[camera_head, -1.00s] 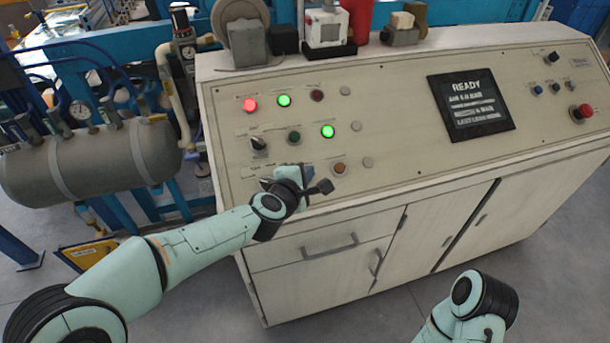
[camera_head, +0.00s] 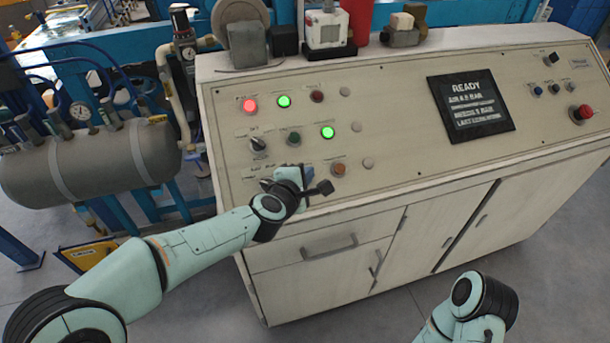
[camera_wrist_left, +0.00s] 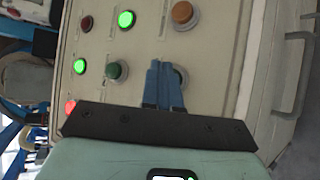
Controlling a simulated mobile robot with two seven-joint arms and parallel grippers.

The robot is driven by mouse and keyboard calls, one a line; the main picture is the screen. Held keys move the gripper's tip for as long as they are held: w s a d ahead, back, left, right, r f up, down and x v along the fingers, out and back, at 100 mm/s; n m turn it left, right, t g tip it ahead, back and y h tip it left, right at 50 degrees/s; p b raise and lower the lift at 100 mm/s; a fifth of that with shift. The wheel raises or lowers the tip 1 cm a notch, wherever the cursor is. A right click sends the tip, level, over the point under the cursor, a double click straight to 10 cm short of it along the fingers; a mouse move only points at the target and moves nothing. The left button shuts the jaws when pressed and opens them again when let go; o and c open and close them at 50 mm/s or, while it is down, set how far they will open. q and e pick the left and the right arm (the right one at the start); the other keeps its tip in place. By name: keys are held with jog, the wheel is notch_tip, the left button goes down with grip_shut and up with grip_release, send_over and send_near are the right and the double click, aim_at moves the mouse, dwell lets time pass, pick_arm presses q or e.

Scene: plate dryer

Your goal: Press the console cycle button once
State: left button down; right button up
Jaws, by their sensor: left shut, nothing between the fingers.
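The sloped console panel (camera_head: 400,120) carries several buttons and lamps at its left. My left gripper (camera_head: 304,176) is at the panel's lower left, shut and empty. In the left wrist view its blue fingers (camera_wrist_left: 160,68) lie together over a round button (camera_wrist_left: 181,76), mostly hidden behind them. I cannot tell whether the fingertips touch it. An orange button (camera_head: 339,169) is right of the gripper and also shows in the left wrist view (camera_wrist_left: 184,14). A dark green button (camera_head: 294,138) is above it. The labels are too small to read, so I cannot tell which is the cycle button.
The red lamp (camera_head: 250,105) and green lamps (camera_head: 284,101) (camera_head: 328,132) are lit. The screen (camera_head: 470,107) reads READY. A red stop button (camera_head: 581,113) is at far right. A grey tank (camera_head: 95,162) stands left of the console.

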pick_arm(q)
jog(key=shift+f, duration=0.1)
dwell(0.7)
jog(key=shift+w+a+f+b, duration=0.1)
jog(key=shift+w+f+b, duration=0.1)
jog(key=shift+f+b, duration=0.1)
jog(key=shift+w+f+b, duration=0.2)
jog(key=shift+f+b, duration=0.15)
jog(key=shift+f, duration=0.05)
dwell(0.8)
jog(key=shift+r, duration=0.1)
jog(key=shift+s+r+p, duration=0.4)
jog(key=shift+r+p, duration=0.25)
jog(key=shift+p, duration=0.05)
